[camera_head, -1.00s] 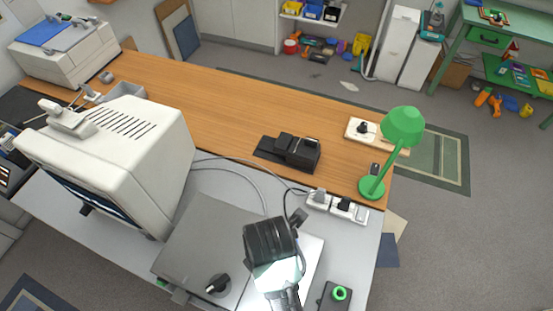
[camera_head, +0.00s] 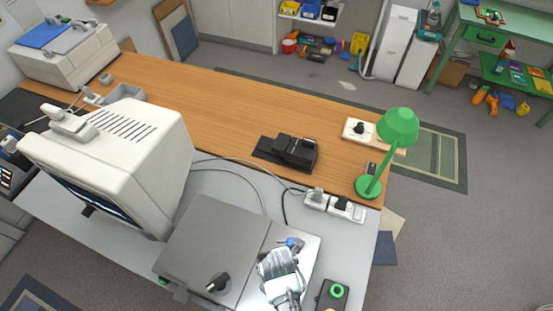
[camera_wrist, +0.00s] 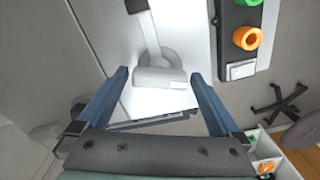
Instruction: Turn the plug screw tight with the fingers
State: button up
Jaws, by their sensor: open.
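I cannot pick out the plug screw for certain in either view. Two plugs, one grey (camera_head: 318,193) and one dark (camera_head: 342,203), sit in the white power strip (camera_head: 357,215) on the desk. My gripper (camera_head: 294,243) is beyond the far end of my pale arm, near the white surface right of the grey box. In the wrist view, its blue fingers (camera_wrist: 160,74) are wide apart. A pale rounded shape with a stem (camera_wrist: 160,76) shows between them; I cannot tell whether they touch it.
The grey box (camera_head: 215,240) has a black knob (camera_head: 218,282). A dark box with green and orange buttons (camera_head: 333,297) stands right of my arm, also in the wrist view (camera_wrist: 236,50). A green lamp (camera_head: 369,186) stands behind the strip. Cables cross the desk. The wooden desktop is mostly clear.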

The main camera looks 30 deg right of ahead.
jog(key=shift+f, duration=0.5)
